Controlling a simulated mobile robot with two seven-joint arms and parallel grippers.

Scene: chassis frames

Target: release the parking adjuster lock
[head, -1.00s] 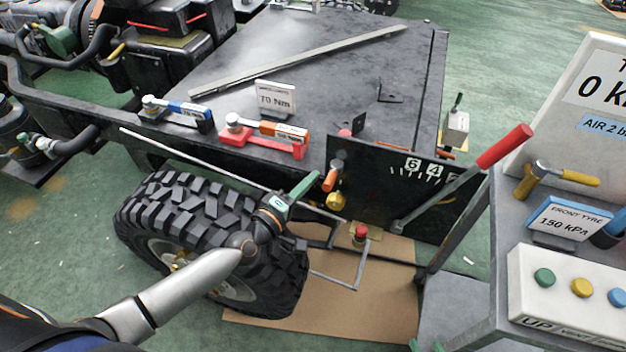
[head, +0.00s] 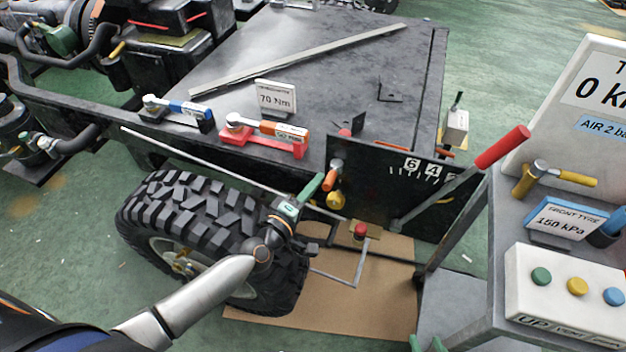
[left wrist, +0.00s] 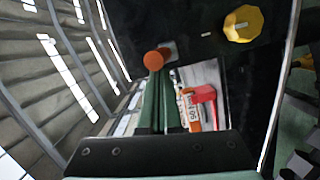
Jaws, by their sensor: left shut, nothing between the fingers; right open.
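A black panel (head: 375,185) with a numbered scale stands at the vehicle's near right corner. It carries an orange knob (head: 331,181) and, just below, a yellow knob (head: 335,201); no label tells which part is the adjuster lock. My left gripper (head: 318,184) is shut and empty, its green fingers beside the orange knob. In the left wrist view, the orange knob (left wrist: 155,60) is at the fingertips and the yellow knob (left wrist: 243,23) is further right; I cannot tell whether they touch. My right gripper (head: 427,344) is open at the bottom edge, mostly cut off.
A red-handled lever (head: 502,147) slants right of the panel. A grey cart (head: 500,240) holds a button box (head: 560,290). Red (head: 270,145) and blue-marked (head: 180,110) tools lie on the flat deck (head: 330,75).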

